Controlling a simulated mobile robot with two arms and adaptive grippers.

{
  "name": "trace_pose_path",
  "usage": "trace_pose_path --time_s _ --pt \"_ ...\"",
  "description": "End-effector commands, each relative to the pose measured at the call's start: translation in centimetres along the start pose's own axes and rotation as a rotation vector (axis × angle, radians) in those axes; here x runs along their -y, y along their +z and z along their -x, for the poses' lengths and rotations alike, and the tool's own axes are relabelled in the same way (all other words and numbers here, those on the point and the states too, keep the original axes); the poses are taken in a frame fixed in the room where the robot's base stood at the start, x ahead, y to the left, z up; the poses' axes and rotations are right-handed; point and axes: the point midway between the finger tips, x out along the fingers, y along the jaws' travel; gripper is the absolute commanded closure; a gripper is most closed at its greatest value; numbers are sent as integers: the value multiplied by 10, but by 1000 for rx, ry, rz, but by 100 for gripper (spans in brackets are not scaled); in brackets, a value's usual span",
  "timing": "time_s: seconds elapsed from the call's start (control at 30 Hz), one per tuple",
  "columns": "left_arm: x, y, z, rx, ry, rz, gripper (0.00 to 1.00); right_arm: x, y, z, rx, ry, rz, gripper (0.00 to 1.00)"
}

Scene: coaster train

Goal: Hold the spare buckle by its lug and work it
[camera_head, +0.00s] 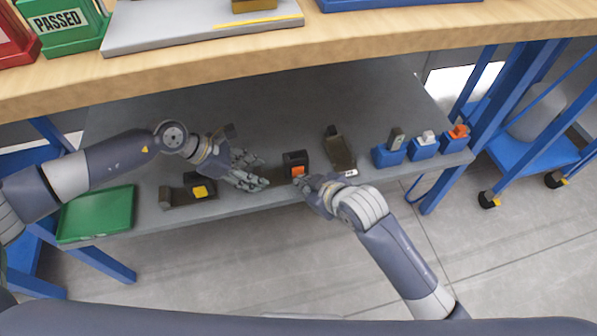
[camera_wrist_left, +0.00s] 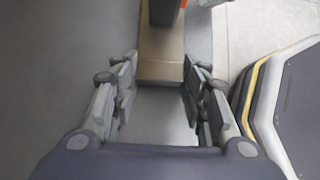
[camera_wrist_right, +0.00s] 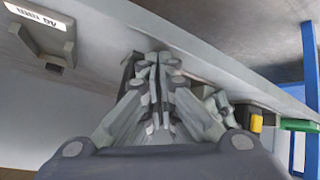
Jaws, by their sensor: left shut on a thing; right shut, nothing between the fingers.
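A dark buckle with an orange button (camera_head: 297,170) stands on the grey lower shelf (camera_head: 390,85); I take it as the spare buckle. My left gripper (camera_head: 262,182) is shut on its brown lug, left of the dark body. In the left wrist view the tan lug (camera_wrist_left: 161,68) lies between the two fingers (camera_wrist_left: 160,85), with the dark body beyond. My right gripper (camera_head: 308,183) is shut and empty, close to the front of the orange button. Whether it touches the button cannot be told. In the right wrist view its fingers (camera_wrist_right: 155,90) are pressed together.
A buckle with a yellow button (camera_head: 199,191) lies left of my left gripper, beside a green tray (camera_head: 97,213). Another brown buckle part (camera_head: 341,152) lies to the right. Several blue blocks (camera_head: 388,156) line the shelf's right end.

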Motion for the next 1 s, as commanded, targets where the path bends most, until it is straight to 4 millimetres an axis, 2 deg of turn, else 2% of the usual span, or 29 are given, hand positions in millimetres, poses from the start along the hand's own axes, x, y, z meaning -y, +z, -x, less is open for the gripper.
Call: trace_pose_path --time_s 1.0 --pt "1 0 0 0 -1 -1 100 -3 -3 -5 -1 0 0 100"
